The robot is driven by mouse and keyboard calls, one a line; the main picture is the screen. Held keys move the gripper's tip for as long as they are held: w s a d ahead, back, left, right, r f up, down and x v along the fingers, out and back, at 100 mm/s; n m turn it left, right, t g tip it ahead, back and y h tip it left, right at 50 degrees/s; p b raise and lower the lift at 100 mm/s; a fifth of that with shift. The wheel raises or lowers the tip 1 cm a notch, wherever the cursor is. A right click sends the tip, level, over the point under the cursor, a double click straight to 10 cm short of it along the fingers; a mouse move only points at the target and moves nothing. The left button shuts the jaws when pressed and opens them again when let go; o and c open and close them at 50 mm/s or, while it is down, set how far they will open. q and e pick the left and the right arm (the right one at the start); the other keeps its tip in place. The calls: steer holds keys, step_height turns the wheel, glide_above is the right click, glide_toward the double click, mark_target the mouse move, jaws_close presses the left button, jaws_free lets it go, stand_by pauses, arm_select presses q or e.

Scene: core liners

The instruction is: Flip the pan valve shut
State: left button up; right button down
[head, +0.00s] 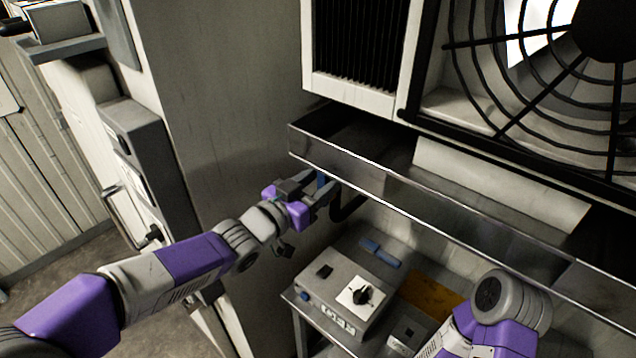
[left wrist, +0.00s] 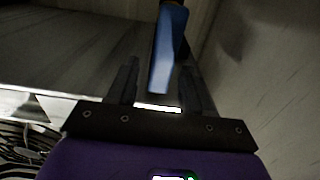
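The valve's blue lever (head: 321,179) shows at the left end of the metal pan (head: 365,172), below its rim. In the left wrist view the blue lever (left wrist: 166,55) hangs between the two dark fingers, with a visible gap on each side. My left gripper (head: 318,190) is open around the lever's lower end; I cannot tell whether anything touches. The valve body is mostly hidden; a dark curved pipe (head: 350,205) shows just right of the gripper. My right arm comes in at the lower right, and its gripper is out of view.
A control box (head: 345,290) with a black knob stands on a small table below the pan. A tall grey panel (head: 225,110) stands left of the pan. A caged fan (head: 560,80) is above.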

arm_select(q)
jaws_close()
steer(key=shift+s+d+f+m+b, duration=0.2)
steer(key=shift+s+d+m+b, duration=0.15)
steer(key=shift+m+b, duration=1)
steer(key=shift+s+d+f+m+b, duration=0.25)
steer(key=shift+d+m+b, duration=0.25)
steer(key=shift+m+b, duration=0.85)
steer(key=shift+s+d+f+m+b, duration=0.15)
steer(key=shift+s+d+m+b, duration=0.2)
steer(key=shift+m+b, duration=0.95)
steer(key=shift+d+n+b, duration=0.1)
steer(key=shift+n+b, duration=0.3)
steer(key=shift+b, duration=0.1)
steer(key=shift+o, duration=0.5)
jaws_free()
